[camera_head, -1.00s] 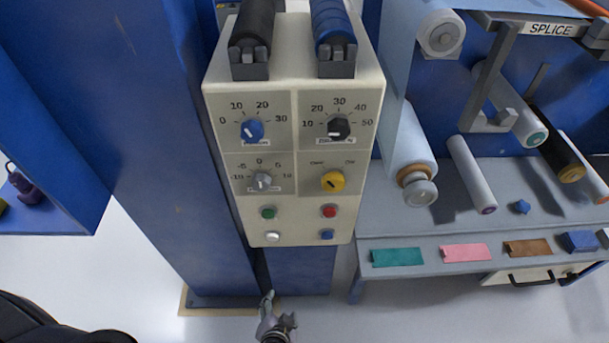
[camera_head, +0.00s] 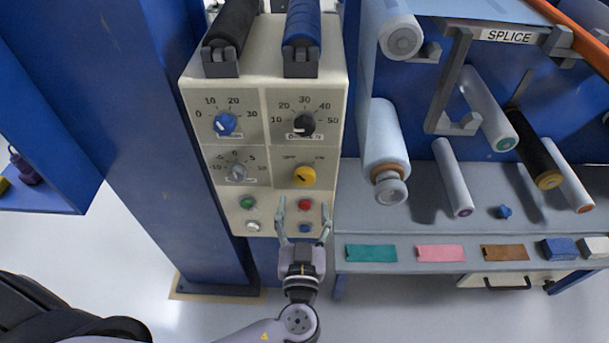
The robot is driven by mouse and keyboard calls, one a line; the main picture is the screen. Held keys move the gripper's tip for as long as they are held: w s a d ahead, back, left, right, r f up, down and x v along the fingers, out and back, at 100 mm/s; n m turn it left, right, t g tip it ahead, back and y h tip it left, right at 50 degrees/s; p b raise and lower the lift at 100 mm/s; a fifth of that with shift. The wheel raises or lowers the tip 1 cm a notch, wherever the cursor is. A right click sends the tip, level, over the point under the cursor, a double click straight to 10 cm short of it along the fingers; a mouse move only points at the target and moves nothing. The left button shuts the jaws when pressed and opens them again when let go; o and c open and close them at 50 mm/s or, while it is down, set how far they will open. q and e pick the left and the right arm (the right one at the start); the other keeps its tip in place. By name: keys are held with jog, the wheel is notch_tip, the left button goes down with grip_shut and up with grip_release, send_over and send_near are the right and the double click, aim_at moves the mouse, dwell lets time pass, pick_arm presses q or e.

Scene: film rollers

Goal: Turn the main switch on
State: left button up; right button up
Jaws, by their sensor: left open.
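The cream control panel (camera_head: 255,80) is mounted on the blue machine post. A yellow rotary knob (camera_head: 304,175) sits at its lower right, with two small labels above it that look like off and on; a short dark mark on it slants toward the upper left. My left gripper (camera_head: 303,205) is open and empty, just below the yellow knob. Its fingers point up and stand either side of the red button (camera_head: 305,204) and the lower blue button (camera_head: 305,228) in the picture. I cannot tell whether it touches the panel. My right gripper is not in view.
A blue knob (camera_head: 225,124), a black knob (camera_head: 303,125) and a grey knob (camera_head: 238,173) share the panel. Green (camera_head: 247,202) and white (camera_head: 253,226) buttons sit at its lower left. A grey bench (camera_head: 420,215) with rollers stands at the right.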

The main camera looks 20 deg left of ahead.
aim_at(304, 181)
pick_arm(q)
jog(key=p+x, duration=0.2)
jog(key=x, duration=0.5)
jog(key=shift+w+a, duration=0.1)
jog(key=shift+w, duration=0.15)
jog(key=shift+w+a+f, duration=0.1)
jog(key=shift+w, duration=0.3)
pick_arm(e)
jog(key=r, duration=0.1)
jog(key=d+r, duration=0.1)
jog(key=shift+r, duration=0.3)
pick_arm(q)
jog(key=c, duration=1.1)
jog(key=shift+c, duration=0.2)
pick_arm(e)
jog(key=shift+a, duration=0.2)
